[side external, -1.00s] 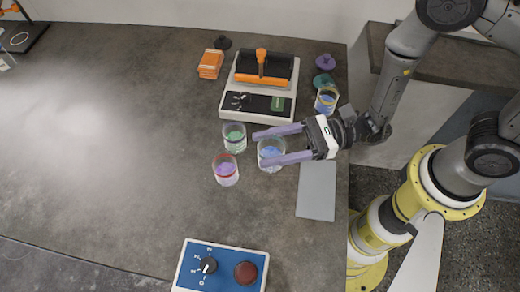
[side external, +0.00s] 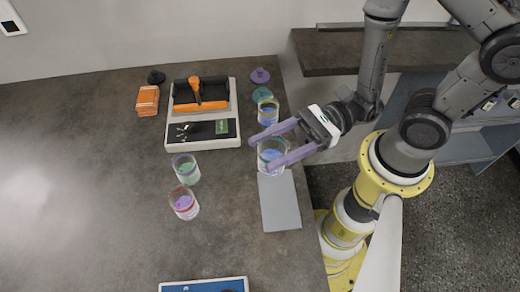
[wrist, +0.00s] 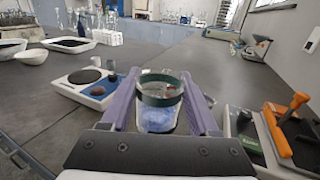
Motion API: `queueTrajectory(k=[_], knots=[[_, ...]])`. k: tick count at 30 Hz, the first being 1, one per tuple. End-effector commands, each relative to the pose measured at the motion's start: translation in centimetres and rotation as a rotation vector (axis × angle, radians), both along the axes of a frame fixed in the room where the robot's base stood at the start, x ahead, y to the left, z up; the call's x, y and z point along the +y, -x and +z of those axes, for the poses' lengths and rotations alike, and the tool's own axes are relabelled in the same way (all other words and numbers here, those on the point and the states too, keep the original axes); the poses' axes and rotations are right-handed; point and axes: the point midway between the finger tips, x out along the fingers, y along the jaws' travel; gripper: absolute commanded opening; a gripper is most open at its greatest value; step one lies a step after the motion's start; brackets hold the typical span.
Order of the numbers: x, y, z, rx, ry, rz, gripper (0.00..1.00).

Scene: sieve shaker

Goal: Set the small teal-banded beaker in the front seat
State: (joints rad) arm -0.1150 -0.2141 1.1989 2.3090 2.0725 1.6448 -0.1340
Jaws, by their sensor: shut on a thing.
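The teal-banded beaker (wrist: 158,98) is clear with blue contents. It stands upright between the two purple fingers of my gripper (side external: 272,148), which is shut on it. In the side view the beaker (side external: 268,157) is near the top end of a grey plate; I cannot tell how high it is above the table. The white shaker (side external: 230,140), with an orange clamp bar (side external: 196,92) across a dark bed, stands to its upper left. It also shows at the right edge of the wrist view (wrist: 235,125). I cannot clearly make out the front seat.
A yellow-banded beaker (side external: 268,112) stands just above my gripper. A green-filled beaker (side external: 186,169) and a red-banded beaker (side external: 184,204) stand left. The grey plate (side external: 281,205) lies below my gripper. The left table is clear.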

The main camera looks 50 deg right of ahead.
Motion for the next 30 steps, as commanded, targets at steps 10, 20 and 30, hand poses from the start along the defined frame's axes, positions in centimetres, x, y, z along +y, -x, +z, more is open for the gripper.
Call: queueTrajectory(k=[10,20,30], knots=[[-0.8,0.9,0.6,-0.002,0.0,0.005,0.0],[-0.3,-1.3,4.7,-0.011,0.003,0.234,0.0],[-5.7,-8.6,7.4,0.0,0.003,0.444,0.0]])
